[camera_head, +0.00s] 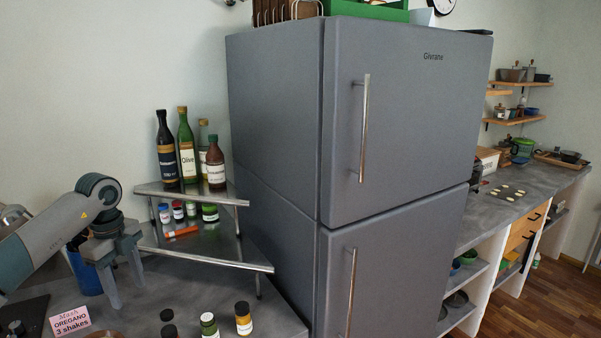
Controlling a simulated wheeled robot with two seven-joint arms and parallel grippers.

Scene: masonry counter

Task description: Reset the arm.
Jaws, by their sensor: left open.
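My left arm comes in from the left edge. My left gripper (126,290) is open and empty, its two fingers pointing down above the grey counter (200,290). A blue container (84,270) stands behind it, partly hidden. A pink card (70,321) reading "OREGANO 3 shakes" is in front and to the left of the gripper. Several spice jars, one with a yellow-brown body (243,319) and one with a green label (208,325), stand to the right of the gripper, apart from it. My right gripper is not in view.
A two-tier metal corner rack (215,258) stands right of the gripper with several bottles on top, small jars and an orange-red item (181,232) below. A large grey fridge (275,130) blocks the space further right. A counter (500,205) with shelves lies beyond it.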

